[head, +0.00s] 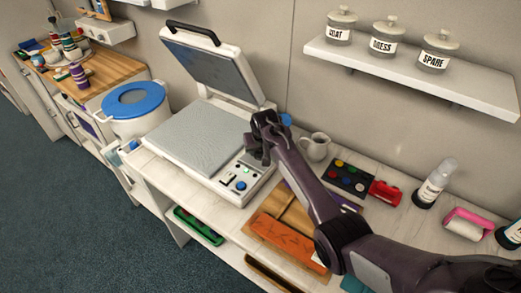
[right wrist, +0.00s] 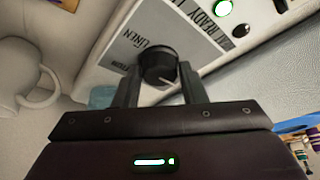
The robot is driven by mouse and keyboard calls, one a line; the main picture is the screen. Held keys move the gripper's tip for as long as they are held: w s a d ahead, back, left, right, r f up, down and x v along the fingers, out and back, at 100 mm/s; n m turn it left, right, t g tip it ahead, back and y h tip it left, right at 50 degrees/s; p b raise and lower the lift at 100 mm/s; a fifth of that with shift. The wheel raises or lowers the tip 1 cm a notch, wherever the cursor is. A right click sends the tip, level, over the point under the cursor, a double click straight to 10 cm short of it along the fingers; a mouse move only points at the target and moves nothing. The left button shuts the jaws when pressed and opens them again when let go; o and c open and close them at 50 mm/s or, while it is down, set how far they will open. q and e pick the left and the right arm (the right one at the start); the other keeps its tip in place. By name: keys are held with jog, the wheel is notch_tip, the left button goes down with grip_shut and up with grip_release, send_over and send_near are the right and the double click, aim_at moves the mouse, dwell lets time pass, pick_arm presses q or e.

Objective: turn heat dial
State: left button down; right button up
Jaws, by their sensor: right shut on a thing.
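The heat press (head: 190,135) stands open on the counter, its upper plate tilted up at the back. Its control panel (head: 238,178) is at the front right corner. In the right wrist view, the black heat dial (right wrist: 157,66) has a white pointer line and sits on a grey label with LINEN and other words. My right gripper (right wrist: 160,88) is shut on the dial, one finger on each side. In the head view my right gripper (head: 263,140) covers the dial. My left gripper is out of view.
A white jug (head: 316,147) stands close to the right of my gripper. A black tray of coloured discs (head: 349,177), a red item (head: 385,193) and a spray bottle (head: 434,184) are further right. A shelf (head: 420,75) with labelled jars hangs above. A blue-lidded bucket (head: 134,105) stands left.

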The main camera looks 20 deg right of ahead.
jog(key=shift+m, duration=0.3)
jog(key=m+h, duration=0.1)
jog(key=m, duration=0.1)
jog(key=shift+a+r+m+p, duration=0.1)
jog(key=shift+m+p, duration=0.2)
jog(key=shift+m, duration=0.1)
jog(key=shift+w+m+g+h, duration=0.1)
jog(key=shift+m+g+h, duration=0.35)
jog(key=shift+m, duration=0.45)
jog(key=shift+a+m+h+b, duration=0.1)
jog(key=shift+m+h+b, duration=0.15)
jog(key=shift+m+b, duration=0.45)
jog(key=m, duration=0.1)
jog(key=m+g+b, duration=0.1)
jog(key=shift+f+m+h, duration=0.25)
jog(key=shift+m+h, duration=0.15)
jog(key=shift+w+r+m+g+b, duration=0.15)
jog(key=shift+m+g+b, duration=0.3)
jog(key=shift+m+b, duration=0.85)
jog(key=o, duration=1)
